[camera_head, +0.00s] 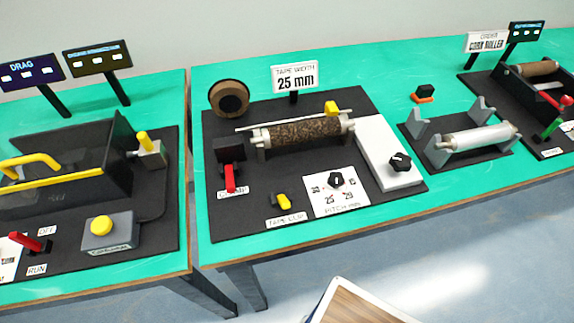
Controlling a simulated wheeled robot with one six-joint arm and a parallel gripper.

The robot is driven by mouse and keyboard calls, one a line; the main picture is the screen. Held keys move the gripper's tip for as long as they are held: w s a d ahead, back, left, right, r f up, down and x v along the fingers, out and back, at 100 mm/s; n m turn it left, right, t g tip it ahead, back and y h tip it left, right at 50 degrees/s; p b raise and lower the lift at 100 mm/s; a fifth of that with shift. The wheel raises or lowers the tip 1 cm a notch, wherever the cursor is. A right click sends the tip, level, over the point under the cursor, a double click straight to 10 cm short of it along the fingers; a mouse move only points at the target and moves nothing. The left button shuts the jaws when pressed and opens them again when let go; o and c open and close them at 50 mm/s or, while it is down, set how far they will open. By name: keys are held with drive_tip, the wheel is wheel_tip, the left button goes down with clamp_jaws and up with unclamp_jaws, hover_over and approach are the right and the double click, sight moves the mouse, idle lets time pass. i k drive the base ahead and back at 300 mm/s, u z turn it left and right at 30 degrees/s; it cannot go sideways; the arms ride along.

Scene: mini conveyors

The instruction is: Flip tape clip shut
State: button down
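The tape clip (283,201) is a small yellow lever on a dark base, at the front of the middle black board. Its label (287,220) reads TAPE CLIP and lies just in front of it. The lever looks tilted, but it is too small to tell for sure whether it is open or shut. My gripper is not in view.
Close right of the clip is a white pitch dial panel (352,198) with a black knob; left is a red lever (230,178). Behind lies a cork-covered roller (300,132). A yellow-handled machine (60,180) stands left, a metal roller (478,137) right. Green table front edge is clear.

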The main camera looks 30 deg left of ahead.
sight(285, 203)
drive_tip(key=u, duration=1.45)
drive_tip(key=k, duration=0.15)
drive_tip(key=z, duration=0.45)
